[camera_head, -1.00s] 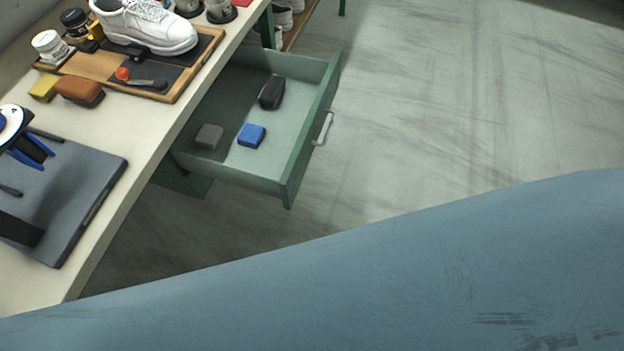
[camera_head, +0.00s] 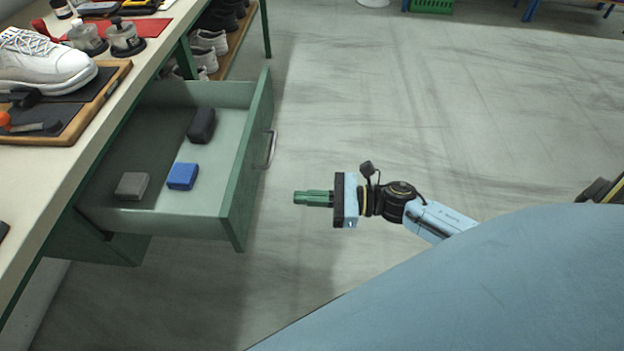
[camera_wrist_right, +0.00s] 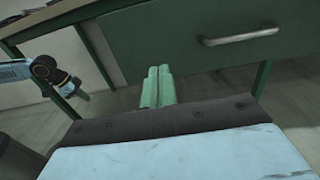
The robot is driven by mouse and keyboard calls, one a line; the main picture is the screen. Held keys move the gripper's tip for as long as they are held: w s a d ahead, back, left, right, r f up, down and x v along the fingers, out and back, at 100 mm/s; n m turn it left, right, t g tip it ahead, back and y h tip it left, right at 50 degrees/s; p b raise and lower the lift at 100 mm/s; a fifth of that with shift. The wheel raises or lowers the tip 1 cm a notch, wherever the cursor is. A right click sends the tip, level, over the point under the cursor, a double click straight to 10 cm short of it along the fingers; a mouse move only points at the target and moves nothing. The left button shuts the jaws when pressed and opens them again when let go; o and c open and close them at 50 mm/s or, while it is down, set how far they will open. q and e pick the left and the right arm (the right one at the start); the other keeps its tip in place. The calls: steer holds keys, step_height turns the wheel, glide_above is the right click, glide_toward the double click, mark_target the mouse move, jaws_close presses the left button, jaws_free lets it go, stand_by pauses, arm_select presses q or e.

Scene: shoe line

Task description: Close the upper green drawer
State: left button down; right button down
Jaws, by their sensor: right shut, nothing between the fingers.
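The upper green drawer (camera_head: 238,190) is pulled out from under the workbench, its metal handle (camera_head: 271,150) on the right side of its front. It holds a grey block (camera_head: 132,186), a blue block (camera_head: 182,176) and a black case (camera_head: 201,125). My right gripper (camera_head: 296,198) is shut and empty, pointing left at the drawer front with a gap between. In the right wrist view its green fingers (camera_wrist_right: 158,86) are together, below and left of the handle (camera_wrist_right: 240,36). My left gripper (camera_wrist_right: 76,90) shows small at that view's left; its jaws are unclear.
The bench top (camera_head: 100,135) carries a white shoe (camera_head: 42,62) on a wooden tray (camera_head: 88,101). Shoes stand on a shelf (camera_head: 240,35) beyond the drawer. The floor (camera_head: 400,110) right of the drawer is clear around my right arm.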

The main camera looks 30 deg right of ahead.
mark_target(246, 194)
steer(key=x, duration=0.9)
steer(key=shift+w+a, duration=0.2)
arm_select(q)
steer(key=shift+w+d+r, duration=0.25)
steer(key=shift+d+r, duration=0.2)
steer(key=shift+r, duration=0.2)
arm_select(e)
steer(key=shift+w+a, duration=0.1)
steer(key=shift+a, duration=0.05)
arm_select(q)
steer(key=shift+r, duration=0.1)
steer(key=shift+b, duration=0.3)
